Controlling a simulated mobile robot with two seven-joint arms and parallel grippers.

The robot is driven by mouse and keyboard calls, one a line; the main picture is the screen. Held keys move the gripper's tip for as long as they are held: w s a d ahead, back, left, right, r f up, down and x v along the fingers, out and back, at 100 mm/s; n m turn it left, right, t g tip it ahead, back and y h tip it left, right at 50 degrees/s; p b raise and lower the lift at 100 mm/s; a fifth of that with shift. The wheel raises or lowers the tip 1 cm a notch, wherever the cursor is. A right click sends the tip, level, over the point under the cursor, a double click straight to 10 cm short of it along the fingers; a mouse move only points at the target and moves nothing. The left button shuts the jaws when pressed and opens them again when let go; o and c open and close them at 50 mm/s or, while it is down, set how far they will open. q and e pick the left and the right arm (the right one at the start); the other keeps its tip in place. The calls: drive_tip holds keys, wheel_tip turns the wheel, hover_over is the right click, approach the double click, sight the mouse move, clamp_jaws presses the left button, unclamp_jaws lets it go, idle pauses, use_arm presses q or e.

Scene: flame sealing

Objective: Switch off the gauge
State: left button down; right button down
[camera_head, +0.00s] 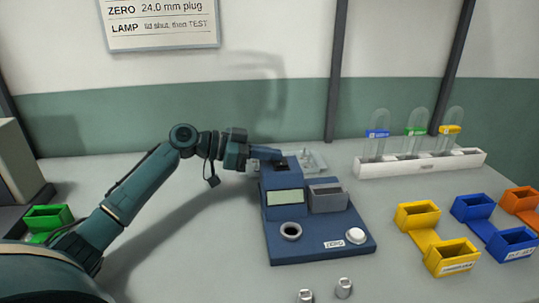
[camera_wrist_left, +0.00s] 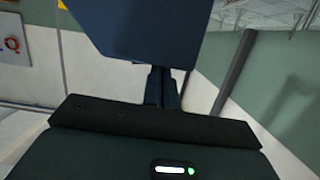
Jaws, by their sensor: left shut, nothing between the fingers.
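The gauge (camera_head: 312,243) is a dark blue unit on the bench in the head view. It has a pale greenish display (camera_head: 285,198), a grey block (camera_head: 327,198), a dark ring (camera_head: 291,231), a round white button (camera_head: 355,236) and a ZERO label. No reading is legible on the display. My left gripper (camera_head: 281,156) is shut and empty at the top of the gauge's raised back part; I cannot tell whether it touches. In the left wrist view, its closed fingers (camera_wrist_left: 163,85) meet the edge of a dark blue panel (camera_wrist_left: 140,25), which hides their tips. My right gripper is out of view.
A white rack (camera_head: 420,162) with capped glass tubes stands at the back right. Yellow (camera_head: 418,213), blue (camera_head: 472,206) and orange bins sit at the right. Two small metal plugs (camera_head: 343,288) lie in front. A clear tray (camera_head: 313,160) is behind the gauge. A green bin (camera_head: 48,217) is at the left.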

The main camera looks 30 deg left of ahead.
use_arm(q)
drive_tip(key=shift+s+a+f, duration=0.1)
drive_tip(key=shift+s+a, duration=0.1)
drive_tip(key=b+v, duration=0.2)
drive_tip(key=v, duration=0.9)
drive_tip(key=shift+a+r, duration=0.25)
drive_tip(key=shift+s, duration=0.1)
